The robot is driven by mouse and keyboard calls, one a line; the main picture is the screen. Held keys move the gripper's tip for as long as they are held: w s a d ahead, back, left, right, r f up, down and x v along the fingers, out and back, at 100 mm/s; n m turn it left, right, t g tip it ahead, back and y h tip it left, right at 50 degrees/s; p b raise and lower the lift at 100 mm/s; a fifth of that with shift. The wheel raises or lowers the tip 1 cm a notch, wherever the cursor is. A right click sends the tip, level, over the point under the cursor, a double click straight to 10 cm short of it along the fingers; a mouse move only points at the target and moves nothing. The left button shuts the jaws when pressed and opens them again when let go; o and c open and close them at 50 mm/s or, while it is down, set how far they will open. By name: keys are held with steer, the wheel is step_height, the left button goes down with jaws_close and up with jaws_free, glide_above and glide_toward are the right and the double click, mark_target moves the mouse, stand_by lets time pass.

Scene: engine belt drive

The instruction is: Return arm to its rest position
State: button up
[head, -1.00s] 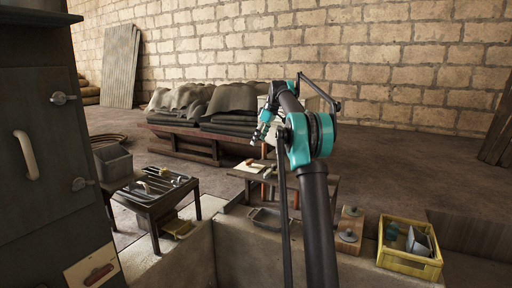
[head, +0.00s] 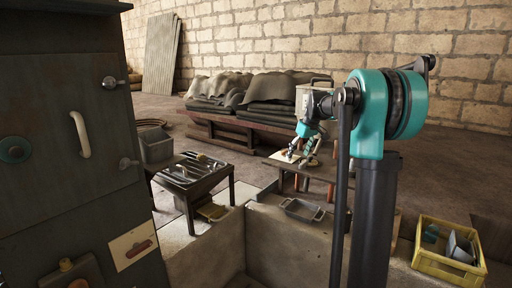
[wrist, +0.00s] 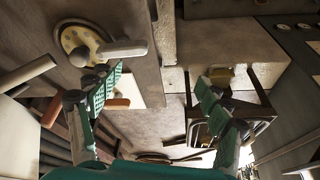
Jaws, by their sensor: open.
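My arm (head: 380,130), teal and dark grey, rises at the right of the head view and bends away from the camera. My gripper (head: 303,156) hangs at its far end, over or beside the small wooden table (head: 322,170). In the wrist view my gripper (wrist: 158,92) shows two green-padded fingers spread apart with nothing between them. A round brass-coloured disc with a grey handle-like part (wrist: 82,46) lies beyond the left finger. I cannot tell the exact height of the fingers above the table.
A low table with tools (head: 190,172) stands left of centre, beside a dark cabinet (head: 70,150). A grey metal tray (head: 303,210) sits on the low concrete wall. A yellow crate (head: 445,262) is at lower right. Covered stacks (head: 262,92) lie along the back.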

steer(key=s+f+m, duration=0.2)
steer(key=s+f, duration=0.5)
steer(key=s, duration=0.6)
steer(key=s+f+m+h, duration=0.1)
steer(key=s+f+m, duration=0.1)
steer(key=s+f, duration=0.6)
steer(key=s+f+m+t+h, duration=0.1)
steer(key=s+f, duration=0.7)
steer(key=s, duration=1)
steer(key=shift+d+f+m, duration=0.2)
steer(key=shift+d+m, duration=0.1)
steer(key=shift+m, duration=0.6)
steer(key=shift+c, duration=0.4)
